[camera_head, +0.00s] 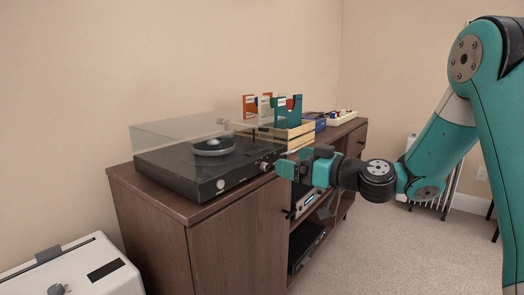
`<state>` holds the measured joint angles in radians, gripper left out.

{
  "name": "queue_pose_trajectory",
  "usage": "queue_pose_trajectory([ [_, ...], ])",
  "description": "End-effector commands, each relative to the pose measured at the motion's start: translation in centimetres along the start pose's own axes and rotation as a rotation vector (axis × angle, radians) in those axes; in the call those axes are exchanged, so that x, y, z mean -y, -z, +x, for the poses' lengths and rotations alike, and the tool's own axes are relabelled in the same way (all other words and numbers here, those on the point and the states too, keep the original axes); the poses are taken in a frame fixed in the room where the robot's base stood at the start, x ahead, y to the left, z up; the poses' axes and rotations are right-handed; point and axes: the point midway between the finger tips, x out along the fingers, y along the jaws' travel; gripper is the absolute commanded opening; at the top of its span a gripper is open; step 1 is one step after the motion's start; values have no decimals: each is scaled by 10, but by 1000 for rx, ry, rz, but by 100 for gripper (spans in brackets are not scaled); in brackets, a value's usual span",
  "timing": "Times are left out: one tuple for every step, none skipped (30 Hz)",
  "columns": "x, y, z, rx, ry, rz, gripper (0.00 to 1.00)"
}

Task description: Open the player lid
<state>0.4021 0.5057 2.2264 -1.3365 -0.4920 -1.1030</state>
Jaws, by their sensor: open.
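The record player (198,186) is a black unit on the left end of a brown cabinet. Its clear lid (172,132) looks lowered over the deck, and a round platter (213,147) shows through it. Silver knobs sit on the player's front face. My gripper (283,170) is teal and dark, at the right front of the player, in front of the cabinet. Its fingertips point left toward the player's front right corner. The gripper is open and holds nothing that I can see. I cannot tell how wide the gap is between it and the player.
A wooden crate (299,135) with upright record sleeves (288,110) stands right of the player. Blue and white items lie farther along the cabinet (222,245). Lower shelves hold electronics. A white box (75,270) stands at the lower left. Carpet at the right is clear.

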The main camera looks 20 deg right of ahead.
Motion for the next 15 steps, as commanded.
queue_pose_trajectory([
  [2, 2, 13, -2, 6, -2, 100],
  [2, 2, 20, -1, 7, -2, 100],
  [2, 2, 30, -1, 6, -2, 100],
  [2, 2, 36, -1, 6, -2, 100],
  [2, 2, 43, -1, 6, -2, 100],
  [2, 2, 51, -1, 5, -1, 100],
  [2, 2, 58, 0, 5, -1, 100],
  [2, 2, 63, 0, 5, -1, 100],
  [2, 2, 70, -1, 4, -1, 100],
  [2, 2, 75, -2, 4, -1, 100],
  [1, 1, 79, -1, 3, -1, 100],
  [1, 1, 85, 0, 4, -1, 100],
  [1, 1, 88, 0, 3, -1, 100],
  [1, 1, 91, 0, 2, 0, 100],
  [1, 0, 94, 0, 2, 0, 100],
])
